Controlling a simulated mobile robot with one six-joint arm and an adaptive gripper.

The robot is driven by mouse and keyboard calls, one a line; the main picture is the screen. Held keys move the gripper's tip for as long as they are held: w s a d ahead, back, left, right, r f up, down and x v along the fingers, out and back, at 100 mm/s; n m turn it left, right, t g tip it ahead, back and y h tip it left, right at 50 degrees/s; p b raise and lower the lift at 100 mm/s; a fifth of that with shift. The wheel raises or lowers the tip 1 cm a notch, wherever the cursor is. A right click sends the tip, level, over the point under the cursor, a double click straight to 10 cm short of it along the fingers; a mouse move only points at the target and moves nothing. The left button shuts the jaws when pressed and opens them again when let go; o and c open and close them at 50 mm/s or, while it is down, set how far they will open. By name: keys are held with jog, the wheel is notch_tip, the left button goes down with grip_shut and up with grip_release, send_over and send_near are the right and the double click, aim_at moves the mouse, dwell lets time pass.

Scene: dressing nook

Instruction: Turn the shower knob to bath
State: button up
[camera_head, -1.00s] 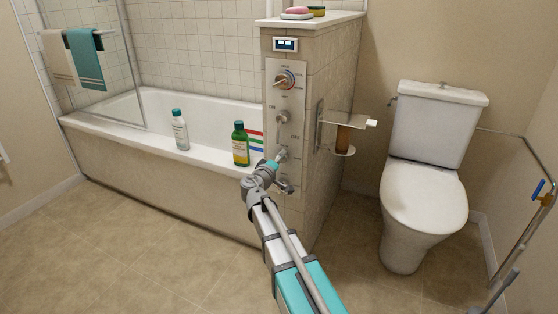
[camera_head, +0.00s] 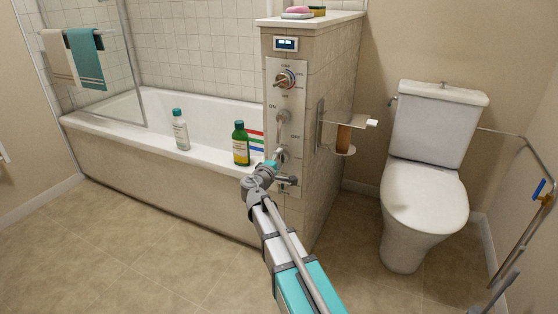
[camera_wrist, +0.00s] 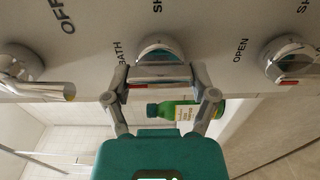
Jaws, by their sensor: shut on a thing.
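The shower knob (camera_wrist: 160,55) is a round chrome knob on the pale control panel, with "BATH" lettered at its left and "SH..." above right in the wrist view. My gripper (camera_wrist: 158,80) is shut on it, one finger on each side of its handle. A red mark shows at the handle's left part; I cannot tell the exact setting. In the head view the knob (camera_head: 281,154) is on the panel's lower half, partly behind my gripper (camera_head: 275,162).
The panel also bears a dial (camera_head: 284,79), an ON/OFF lever (camera_head: 283,117) and a lower knob (camera_head: 288,180). A green bottle (camera_head: 240,145) and a white bottle (camera_head: 180,130) stand on the tub rim (camera_head: 215,155). A paper holder (camera_head: 345,120) juts out at the panel's right.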

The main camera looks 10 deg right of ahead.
jog(key=o, duration=1)
jog(key=shift+o, duration=0.2)
jog(key=shift+s+a, duration=0.1)
jog(key=v, duration=1.1)
jog(key=shift+s+a, duration=0.2)
jog(key=shift+s, duration=0.1)
